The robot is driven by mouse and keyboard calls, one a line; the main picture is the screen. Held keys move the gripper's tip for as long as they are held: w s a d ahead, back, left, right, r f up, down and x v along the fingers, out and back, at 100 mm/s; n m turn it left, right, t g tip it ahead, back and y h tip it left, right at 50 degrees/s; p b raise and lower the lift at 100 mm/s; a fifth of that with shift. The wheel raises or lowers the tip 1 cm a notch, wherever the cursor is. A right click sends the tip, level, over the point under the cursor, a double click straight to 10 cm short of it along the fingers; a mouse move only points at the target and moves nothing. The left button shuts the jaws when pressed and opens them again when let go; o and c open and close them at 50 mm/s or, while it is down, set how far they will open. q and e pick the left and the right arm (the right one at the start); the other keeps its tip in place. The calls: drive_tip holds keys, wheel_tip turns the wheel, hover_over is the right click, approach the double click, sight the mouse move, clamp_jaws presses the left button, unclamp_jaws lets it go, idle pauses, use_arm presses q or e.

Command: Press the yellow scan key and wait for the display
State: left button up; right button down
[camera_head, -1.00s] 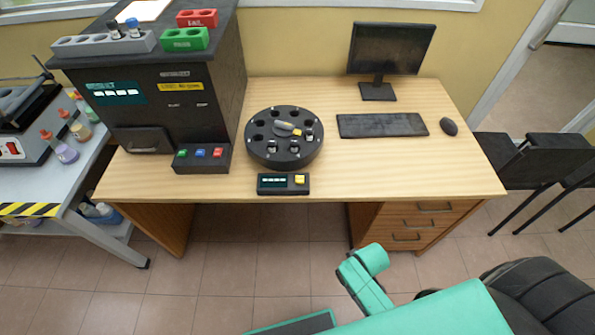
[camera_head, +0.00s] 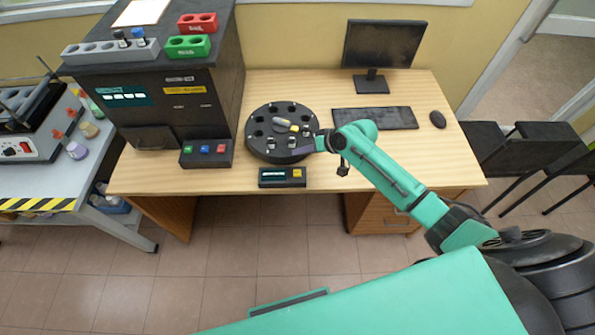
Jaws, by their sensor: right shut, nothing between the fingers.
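A small black scanner box (camera_head: 267,184) lies near the front edge of the desk. It has a lit display (camera_head: 273,174) on its left and the yellow scan key (camera_head: 297,174) on its right. My right gripper (camera_head: 304,149) is shut and empty, just above and behind the key in the picture, over the front right rim of the black round carousel. It looks apart from the key; its height above it is hard to tell. The fingertips are small and blend with the dark carousel. My left gripper is not in view.
The carousel (camera_head: 256,148) holds a few vials. Left of it stands the large black analyser (camera_head: 180,120) with a panel of coloured buttons (camera_head: 195,160). Bare desk lies right of the scanner.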

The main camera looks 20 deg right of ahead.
sight(300, 174)
wheel_tip(300, 174, down, 8)
drive_tip(key=b, duration=0.8)
drive_tip(key=shift+s+a+f, duration=0.1)
drive_tip(key=shift+f, duration=0.3)
drive_tip(key=shift+f, duration=0.1)
idle(1.3)
drive_tip(key=shift+f+b, duration=0.3)
drive_tip(key=shift+b, duration=0.05)
drive_tip(key=shift+f+b, duration=0.4)
drive_tip(key=shift+f, duration=0.15)
idle(0.5)
drive_tip(key=shift+r+p, duration=0.95)
drive_tip(key=shift+p, duration=0.05)
